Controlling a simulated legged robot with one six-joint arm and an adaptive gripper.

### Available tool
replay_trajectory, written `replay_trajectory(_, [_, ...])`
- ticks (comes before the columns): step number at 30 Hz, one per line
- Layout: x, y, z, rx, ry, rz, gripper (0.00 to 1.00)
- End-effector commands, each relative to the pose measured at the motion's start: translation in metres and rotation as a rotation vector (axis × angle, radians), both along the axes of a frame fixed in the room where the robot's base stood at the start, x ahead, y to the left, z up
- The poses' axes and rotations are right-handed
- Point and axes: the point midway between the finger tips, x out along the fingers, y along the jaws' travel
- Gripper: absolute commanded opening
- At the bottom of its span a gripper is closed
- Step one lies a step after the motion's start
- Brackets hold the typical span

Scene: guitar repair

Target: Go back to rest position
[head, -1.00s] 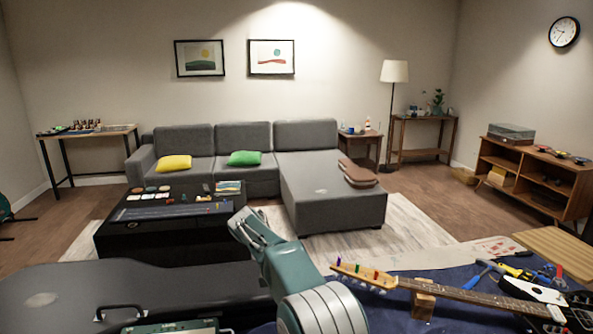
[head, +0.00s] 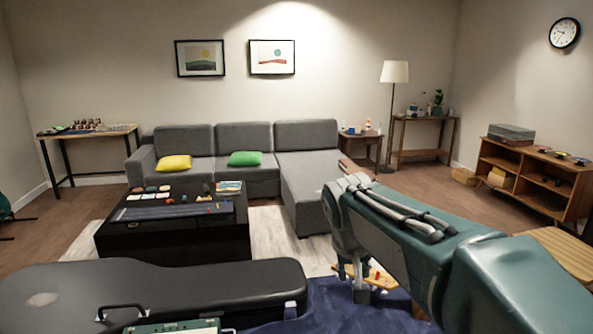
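My green and grey arm reaches in from the lower right, and its grey wrist hangs down near the middle of the head view. My gripper (head: 360,290) appears at the lower end of the wrist, over the guitar's headstock. Its fingers are small and unclear, so I cannot tell whether it is open or shut, or whether it touches the guitar. A little of the guitar's wooden headstock (head: 382,279) shows beside it. My arm hides most of the guitar neck and the tools on the bench.
A closed black guitar case (head: 200,284) lies at the front left, beside the blue bench cover (head: 325,312). Behind are a low black table (head: 170,240) and a grey sofa (head: 310,180). A wooden board (head: 565,250) shows at the right.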

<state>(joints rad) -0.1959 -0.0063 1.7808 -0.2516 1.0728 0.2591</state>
Motion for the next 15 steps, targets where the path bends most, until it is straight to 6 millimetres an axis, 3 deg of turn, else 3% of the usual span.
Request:
replay_trajectory(1, [-0.018,-0.008,0.004,0.015,-0.011,-0.001,0.43])
replay_trajectory(8, [-0.094,-0.031,0.001,0.076,-0.052,0.007,0.43])
replay_trajectory(15, [-0.170,-0.043,-0.022,0.130,-0.106,0.013,0.43])
